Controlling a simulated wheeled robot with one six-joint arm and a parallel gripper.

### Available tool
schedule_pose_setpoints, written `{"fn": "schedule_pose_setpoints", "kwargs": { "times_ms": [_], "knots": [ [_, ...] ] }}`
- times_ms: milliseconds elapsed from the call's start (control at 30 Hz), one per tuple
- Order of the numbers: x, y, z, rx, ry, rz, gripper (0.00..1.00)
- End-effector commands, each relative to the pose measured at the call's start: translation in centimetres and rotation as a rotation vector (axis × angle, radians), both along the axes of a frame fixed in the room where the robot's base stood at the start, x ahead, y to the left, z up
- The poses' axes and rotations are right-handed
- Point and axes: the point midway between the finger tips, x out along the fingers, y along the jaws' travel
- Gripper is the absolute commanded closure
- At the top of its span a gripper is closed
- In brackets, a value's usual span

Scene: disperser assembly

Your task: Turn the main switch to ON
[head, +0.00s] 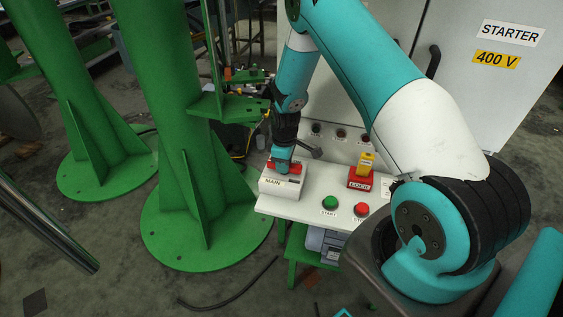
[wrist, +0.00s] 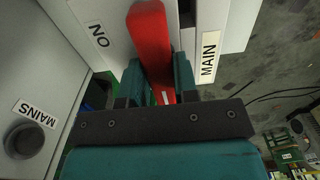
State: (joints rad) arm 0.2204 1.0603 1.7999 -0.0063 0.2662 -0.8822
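The main switch is a white box (head: 281,187) labelled MAIN at the left end of a white panel. Its red handle (head: 293,168) shows beside my gripper (head: 283,160), which reaches down over the box. In the wrist view, the red handle (wrist: 149,40) runs between the two teal fingers of my gripper (wrist: 158,85). The fingers lie close against both sides of the handle. An ON label (wrist: 98,36), upside down in this view, is left of the handle, and the MAIN label (wrist: 209,54) is to its right. The switch's inner parts are hidden.
A green column (head: 185,130) stands close on the left. The STARTER cabinet (head: 470,90) rises behind.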

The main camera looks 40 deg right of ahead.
Motion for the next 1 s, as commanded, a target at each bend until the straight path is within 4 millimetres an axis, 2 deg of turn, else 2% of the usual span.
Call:
{"fn": "schedule_pose_setpoints", "kwargs": {
  "times_ms": [267, 467, 1000],
  "knots": [
    [0.05, -0.23, 0.09, -0.005, -0.003, -0.038, 0.96],
    [0.06, -0.26, 0.05, -0.006, -0.003, -0.143, 0.96],
    [0.07, -0.31, 0.09, -0.009, -0.002, -0.635, 0.96]
  ]
}}
